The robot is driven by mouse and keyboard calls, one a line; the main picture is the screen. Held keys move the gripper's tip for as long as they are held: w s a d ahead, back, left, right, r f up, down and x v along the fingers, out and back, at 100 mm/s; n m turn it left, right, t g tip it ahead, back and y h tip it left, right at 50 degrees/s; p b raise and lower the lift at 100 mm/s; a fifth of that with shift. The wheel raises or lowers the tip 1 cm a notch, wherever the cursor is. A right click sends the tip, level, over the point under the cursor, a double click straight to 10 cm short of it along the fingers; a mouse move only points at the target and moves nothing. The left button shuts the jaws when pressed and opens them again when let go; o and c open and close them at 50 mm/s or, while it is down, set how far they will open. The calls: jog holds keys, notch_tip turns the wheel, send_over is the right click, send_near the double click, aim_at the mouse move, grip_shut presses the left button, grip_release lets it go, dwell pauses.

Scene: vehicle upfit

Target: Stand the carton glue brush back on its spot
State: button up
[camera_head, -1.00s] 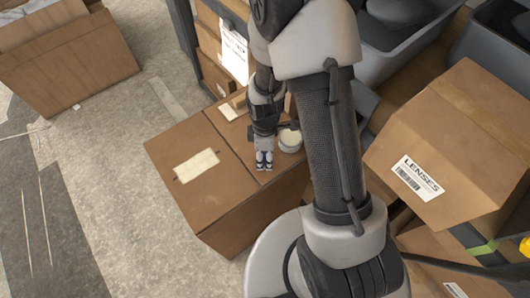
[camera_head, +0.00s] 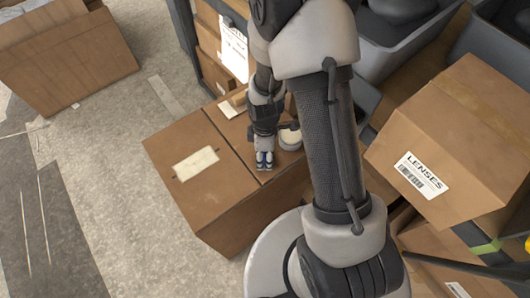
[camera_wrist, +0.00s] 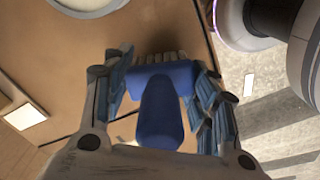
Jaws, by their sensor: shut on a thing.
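The glue brush (camera_wrist: 160,105) is blue, with a wide head and a row of pale bristles at its far end in the wrist view. My gripper (camera_wrist: 163,95) is shut on it, with a finger on each side. In the head view my gripper (camera_head: 264,162) points down over the top of a large brown carton (camera_head: 225,150), near its middle seam, and only a little blue shows at the fingertips. The bristles are close to the carton top in the wrist view; I cannot tell whether they touch it. The brush's spot cannot be made out.
A round whitish tub (camera_head: 290,137) stands on the carton just right of my gripper. A pale label (camera_head: 195,165) lies on the carton's left part. A LENSES carton (camera_head: 455,140) stands at the right, and grey bins (camera_head: 400,45) stand behind. Open floor lies left.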

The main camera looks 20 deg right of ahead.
jog(key=shift+f, duration=0.3)
jog(key=o, duration=1.6)
jog(key=shift+r, duration=0.1)
jog(key=shift+r+p, duration=2.95)
jog(key=shift+r, duration=1)
